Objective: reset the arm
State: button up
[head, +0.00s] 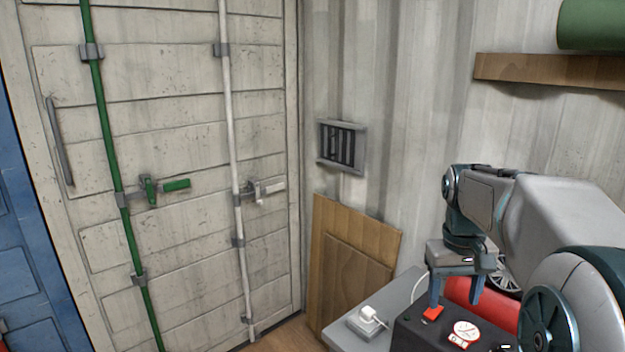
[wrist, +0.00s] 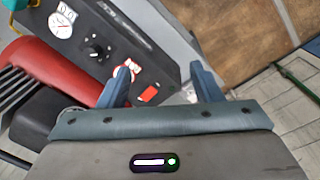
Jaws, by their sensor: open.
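My gripper (head: 452,290) hangs from my arm at the right of the head view, fingers pointing down over a dark machine with a control panel (head: 412,333). In the wrist view my gripper (wrist: 161,84) is open, with its two blue fingers apart and nothing between them but the panel's edge behind. A red switch (head: 433,314) on the panel lies close below the fingers in the head view. The red switch also shows between the fingers in the wrist view (wrist: 149,94). I cannot tell whether a finger touches the panel.
A red cylinder (head: 480,298) lies behind the panel, close to my gripper. A grey table (head: 398,292) bears a white plug (head: 368,314). Wooden boards (head: 350,265) lean on the wall. A container door (head: 180,240) with green and white bars stands left. A wooden shelf (head: 550,70) is upper right.

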jog(key=s+a+f+t, duration=0.1)
jog(key=s+a+f, duration=0.2)
jog(key=s+a, duration=0.2)
jog(key=s+a+f+t, duration=0.2)
jog(key=s+a, duration=0.3)
jog(key=s, duration=0.5)
jog(key=shift+s+a+f+t+y, duration=0.3)
jog(key=shift+f+y, duration=0.1)
jog(key=shift+f, duration=0.45)
